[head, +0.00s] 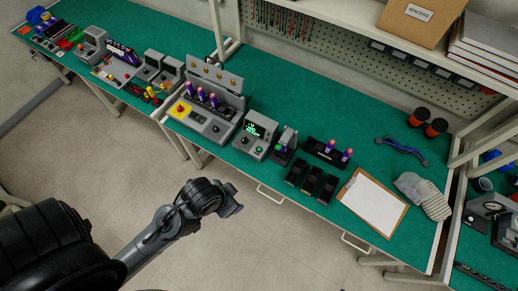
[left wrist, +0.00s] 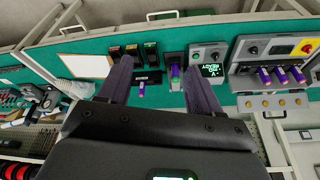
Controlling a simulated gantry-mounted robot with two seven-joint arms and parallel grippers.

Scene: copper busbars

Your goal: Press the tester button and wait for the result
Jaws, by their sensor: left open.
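The tester is a grey box with a lit green display (head: 256,130), standing mid-bench in the head view. A small green button (head: 258,149) is on its front panel. In the left wrist view the tester (left wrist: 209,53) appears beyond my right-hand finger, its display showing green text that seems to include "READY". My left gripper (head: 232,201) is in front of the bench over the floor, apart from the tester. Its two fingers (left wrist: 158,70) are spread in the left wrist view with nothing between them. My right gripper is not in view.
Left of the tester is a grey fixture (head: 212,125) with purple-topped parts and a red button on yellow.

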